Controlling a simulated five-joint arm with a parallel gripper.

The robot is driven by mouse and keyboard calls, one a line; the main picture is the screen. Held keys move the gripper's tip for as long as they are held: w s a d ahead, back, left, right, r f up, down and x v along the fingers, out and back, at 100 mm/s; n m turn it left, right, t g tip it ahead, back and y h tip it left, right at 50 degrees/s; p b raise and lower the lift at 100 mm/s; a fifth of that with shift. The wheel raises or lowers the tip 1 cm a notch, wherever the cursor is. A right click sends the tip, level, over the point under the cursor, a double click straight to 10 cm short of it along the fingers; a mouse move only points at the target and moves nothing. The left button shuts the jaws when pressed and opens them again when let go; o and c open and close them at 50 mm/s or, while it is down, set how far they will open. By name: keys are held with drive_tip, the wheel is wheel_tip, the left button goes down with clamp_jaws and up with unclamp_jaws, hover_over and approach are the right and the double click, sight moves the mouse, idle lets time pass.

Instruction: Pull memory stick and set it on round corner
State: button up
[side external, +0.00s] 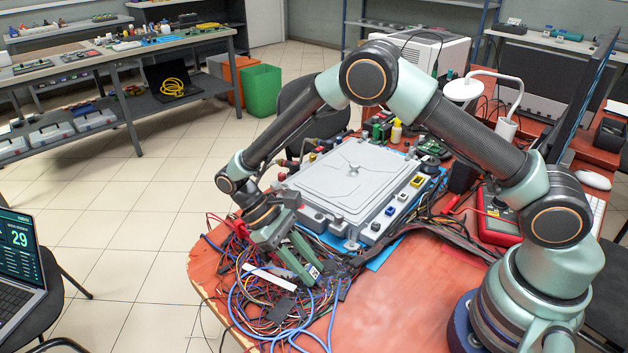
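My gripper (306,276) points down into a tangle of cables near the front left of the red table (395,300). Its two green fingers show with a narrow gap between them. A small dark piece with a white mark (314,270) is at the fingertips; I cannot tell whether it is a memory stick or whether the fingers hold it. No memory stick shows clearly elsewhere. The table's rounded left corner (203,262) has a worn edge and lies left of my gripper, partly under cables.
A grey box-like unit (350,180) stands on a blue mat (380,258) behind my gripper. Blue, red and black cables (250,310) spread around and over the table edge. A red meter (497,215) is at the right. Bare tabletop lies front centre.

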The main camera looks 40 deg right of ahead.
drive_tip(key=shift+o, duration=1.3)
drive_tip(key=shift+w+r, duration=0.1)
drive_tip(key=v, duration=1.2)
